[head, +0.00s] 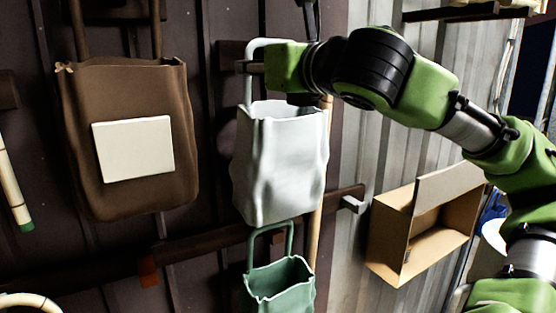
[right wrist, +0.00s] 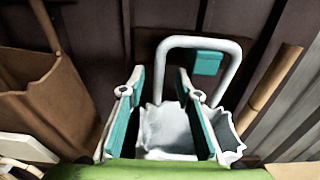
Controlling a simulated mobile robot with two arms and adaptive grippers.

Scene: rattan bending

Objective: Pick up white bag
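The white bag (head: 280,165) hangs upright against the dark wall, with its open top facing up. Its white loop handle (head: 266,44) rises behind my right gripper (head: 252,67), which is at handle height just above the bag's rim. In the right wrist view, my right gripper (right wrist: 160,76) is open, with its two teal-padded fingers apart. The bag's opening (right wrist: 168,130) lies below the fingers. My left gripper is not in view.
A brown bag (head: 150,195) with a white label hangs to the left. A green bag (head: 282,290) hangs directly below the white one. A cardboard box (head: 385,235) is on the right by the corrugated wall. A pole (right wrist: 275,85) stands close right of the white bag.

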